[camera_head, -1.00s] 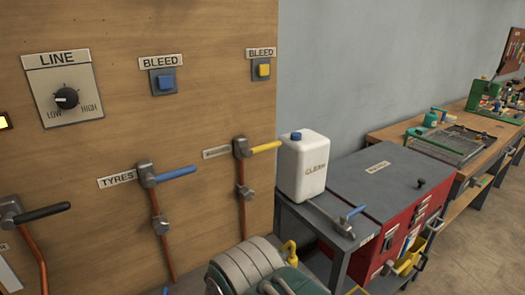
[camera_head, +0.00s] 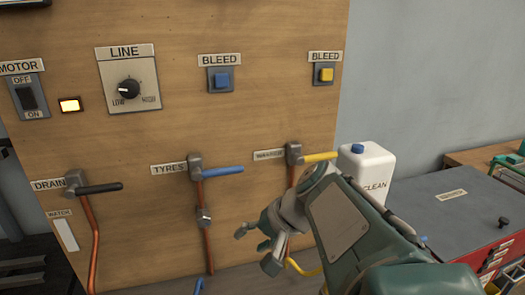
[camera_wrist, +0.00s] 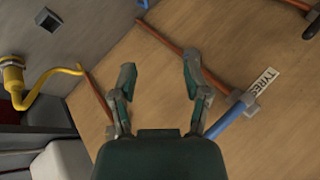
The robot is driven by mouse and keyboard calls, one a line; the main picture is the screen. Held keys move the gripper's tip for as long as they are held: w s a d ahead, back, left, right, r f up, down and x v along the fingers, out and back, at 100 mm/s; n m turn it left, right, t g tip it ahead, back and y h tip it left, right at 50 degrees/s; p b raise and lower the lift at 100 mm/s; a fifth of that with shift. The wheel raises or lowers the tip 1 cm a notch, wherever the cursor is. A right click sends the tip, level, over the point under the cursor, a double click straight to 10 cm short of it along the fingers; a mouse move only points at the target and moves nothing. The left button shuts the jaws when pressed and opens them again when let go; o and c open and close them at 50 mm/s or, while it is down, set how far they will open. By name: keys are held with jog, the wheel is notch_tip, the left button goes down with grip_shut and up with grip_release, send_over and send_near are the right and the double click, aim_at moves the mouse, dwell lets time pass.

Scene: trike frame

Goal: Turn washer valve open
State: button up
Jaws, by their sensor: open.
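The washer valve (camera_head: 294,156) is on the wooden panel in the head view, right of its label (camera_head: 268,155). Its yellow handle (camera_head: 321,157) points right, about level. My gripper (camera_head: 255,250) is open and empty, below and left of that handle, in front of the panel and apart from the handle. My wrist and forearm cover part of the copper pipe below the valve. In the wrist view my open fingers (camera_wrist: 158,70) face bare wood between two copper pipes. The yellow valve handle cannot be made out there.
The tyres valve's blue handle (camera_head: 222,170) is left of the washer valve; it also shows in the wrist view (camera_wrist: 230,121). The drain valve's black handle (camera_head: 100,188) is further left. A white jug (camera_head: 366,178) stands right of the yellow handle.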

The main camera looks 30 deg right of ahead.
jog(key=w+d+r+m+t, duration=0.2)
jog(key=d+m+t, duration=0.1)
jog(key=d, duration=0.5)
jog(key=m+t+h, duration=0.3)
jog(key=m+t, duration=0.3)
jog(key=t, duration=0.1)
send_near(327, 158)
jog(key=w, duration=0.3)
jog(key=w+f, duration=0.1)
jog(key=w, duration=0.7)
jog(key=shift+a+f, duration=0.25)
jog(key=shift+a, duration=0.15)
jog(key=shift+g, duration=0.3)
grip_shut()
